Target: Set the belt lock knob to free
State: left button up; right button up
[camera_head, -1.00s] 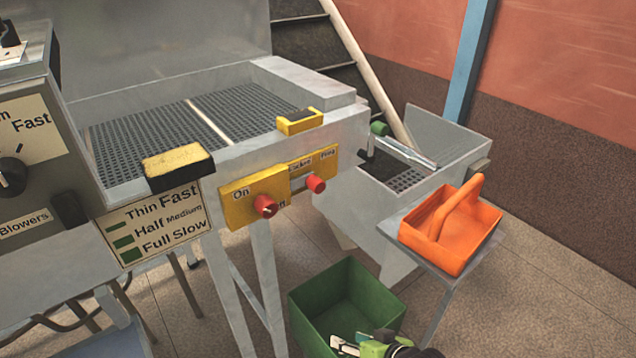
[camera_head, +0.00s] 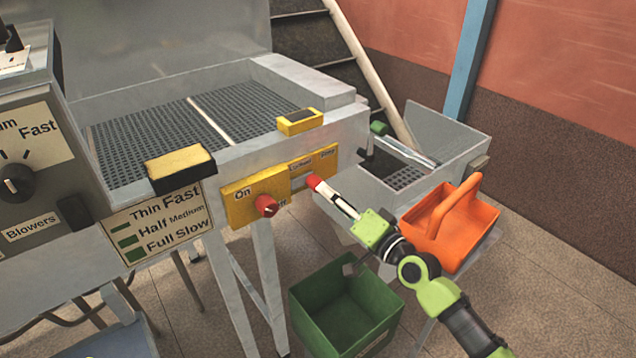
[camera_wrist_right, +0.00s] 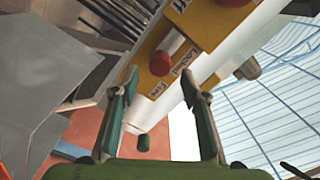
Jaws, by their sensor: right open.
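The belt lock knob (camera_head: 313,181) is a red knob on the right part of a yellow panel (camera_head: 236,214) on the machine's front edge. My right gripper (camera_head: 328,193) reaches up to it from the lower right. In the right wrist view the red knob (camera_wrist_right: 161,64) lies just beyond and between the two spread fingertips of the open gripper (camera_wrist_right: 160,88). Labels reading "Locked" and "Free" show beside the knob there. I cannot tell whether the fingers touch it, nor its exact setting. My left gripper is out of view.
A second red knob (camera_head: 266,206), labelled "On" and "Off", sits left on the same panel. A green bin (camera_head: 340,305) stands on the floor below. An orange basket (camera_head: 470,240) stands at the right, close behind my right arm. A blower panel (camera_head: 30,230) is at left.

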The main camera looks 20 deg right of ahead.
aim_at(311, 180)
jog(key=x, duration=0.6)
jog(key=shift+c, duration=0.3)
